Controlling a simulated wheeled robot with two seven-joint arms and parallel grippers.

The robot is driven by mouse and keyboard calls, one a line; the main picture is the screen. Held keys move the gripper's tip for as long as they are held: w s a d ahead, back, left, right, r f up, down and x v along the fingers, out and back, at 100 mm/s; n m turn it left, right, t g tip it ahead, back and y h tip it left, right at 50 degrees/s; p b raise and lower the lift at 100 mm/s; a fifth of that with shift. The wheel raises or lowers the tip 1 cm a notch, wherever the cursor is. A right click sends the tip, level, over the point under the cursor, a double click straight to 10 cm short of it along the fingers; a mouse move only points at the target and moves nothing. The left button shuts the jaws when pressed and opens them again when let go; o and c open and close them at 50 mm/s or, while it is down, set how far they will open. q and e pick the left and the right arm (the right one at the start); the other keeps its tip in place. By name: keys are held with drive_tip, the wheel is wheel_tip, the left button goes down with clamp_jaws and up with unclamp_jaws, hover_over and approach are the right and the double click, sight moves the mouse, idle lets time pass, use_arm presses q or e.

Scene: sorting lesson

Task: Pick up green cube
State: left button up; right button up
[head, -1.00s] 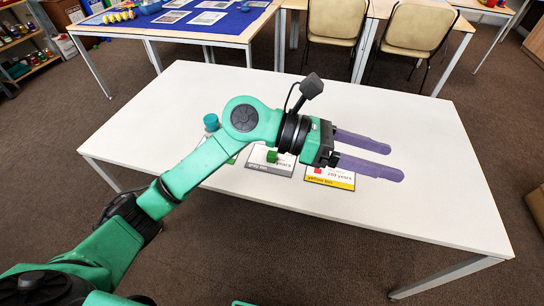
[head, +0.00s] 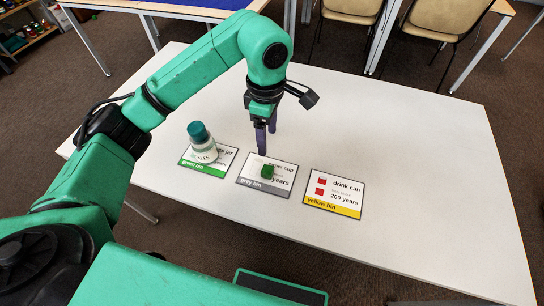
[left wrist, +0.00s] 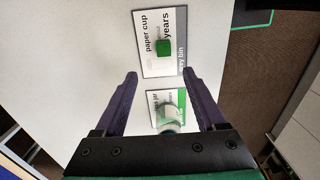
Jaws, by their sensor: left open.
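The green cube (head: 267,172) lies on the card with the grey bin label (head: 248,182) on the white table. In the left wrist view the cube (left wrist: 163,48) shows beyond the fingertips, near the middle of the card. My left gripper (head: 267,140) points down just behind the cube in the head view, apart from it. Its jaws (left wrist: 167,78) are open with nothing held between them. My right gripper is not in view.
A glass jar with a teal lid (head: 202,142) stands on the green bin card (head: 203,171). The table (head: 420,160) is clear to the right. Chairs (head: 440,30) stand behind it.

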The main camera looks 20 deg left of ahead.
use_arm(q)
drive_tip(key=p, duration=0.1)
hover_over(267, 169)
drive_tip(key=f, duration=0.4)
drive_tip(key=s+f, duration=0.1)
drive_tip(key=f, duration=0.3)
drive_tip(key=f+p, duration=0.1)
drive_tip(key=f, duration=0.1)
drive_tip(key=w+f, duration=0.1)
drive_tip(key=f, duration=0.1)
drive_tip(key=shift+f+p, duration=0.3)
drive_tip(key=shift+f, duration=0.3)
drive_tip(key=shift+c, duration=0.3)
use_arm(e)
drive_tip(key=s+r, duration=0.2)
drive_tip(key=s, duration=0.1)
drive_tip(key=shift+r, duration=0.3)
use_arm(q)
drive_tip(key=c, duration=1)
clamp_jaws()
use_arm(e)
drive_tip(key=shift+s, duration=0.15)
use_arm(q)
drive_tip(key=shift+r, duration=0.1)
